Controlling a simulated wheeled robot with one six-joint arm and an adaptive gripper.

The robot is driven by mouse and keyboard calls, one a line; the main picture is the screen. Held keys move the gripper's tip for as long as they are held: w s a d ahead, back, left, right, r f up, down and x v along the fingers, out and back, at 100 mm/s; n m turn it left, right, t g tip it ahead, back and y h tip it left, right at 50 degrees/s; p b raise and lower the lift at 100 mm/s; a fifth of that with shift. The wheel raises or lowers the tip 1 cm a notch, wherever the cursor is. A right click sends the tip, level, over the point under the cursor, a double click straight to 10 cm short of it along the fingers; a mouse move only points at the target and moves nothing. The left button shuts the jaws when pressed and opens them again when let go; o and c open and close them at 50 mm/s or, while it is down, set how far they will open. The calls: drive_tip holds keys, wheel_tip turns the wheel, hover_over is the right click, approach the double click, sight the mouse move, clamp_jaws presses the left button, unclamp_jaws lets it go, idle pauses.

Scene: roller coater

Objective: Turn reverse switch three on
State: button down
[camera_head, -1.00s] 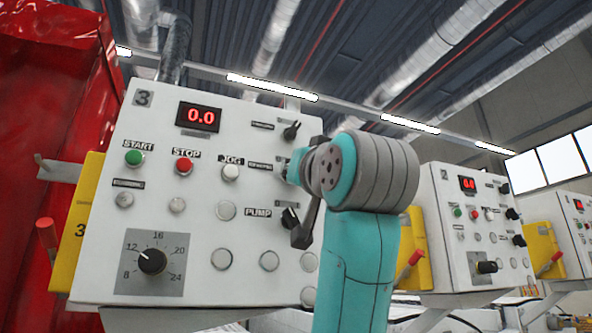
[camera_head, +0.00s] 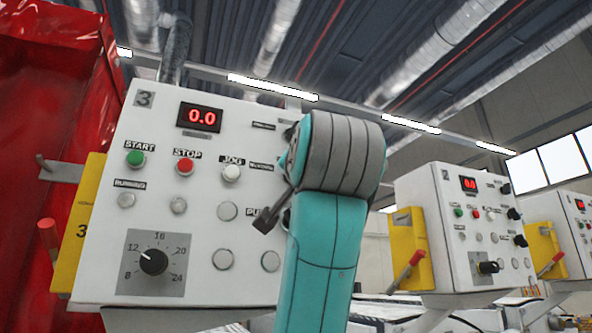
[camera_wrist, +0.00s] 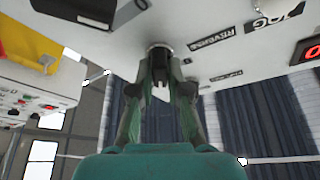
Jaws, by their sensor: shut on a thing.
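The white control panel marked 3 (camera_head: 225,135) fills the left half of the head view. Its REVERSE label (camera_head: 262,167) is beside my arm, which hides the reverse switch there. In the wrist view, the REVERSE label (camera_wrist: 208,43) shows beside the switch's round base (camera_wrist: 160,48). My gripper (camera_wrist: 160,80) is shut on the dark reverse switch at that base. Its fingers cover much of the knob, so I cannot tell its turned position. In the head view, only a dark part of my gripper (camera_head: 270,212) shows left of the arm.
Above the reverse switch, another black knob (camera_head: 290,131) is partly hidden by my arm. The pump knob (camera_wrist: 75,8) is close by in the wrist view. Two similar panels stand to the right, the nearer one (camera_head: 440,220) beside a yellow box (camera_head: 405,250). A red machine (camera_head: 50,110) is at left.

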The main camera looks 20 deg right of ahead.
drive_tip(key=c, duration=1.1)
unclamp_jaws()
drive_tip(key=shift+c, duration=0.2)
drive_tip(key=shift+s, duration=0.1)
drive_tip(key=v, duration=1.2)
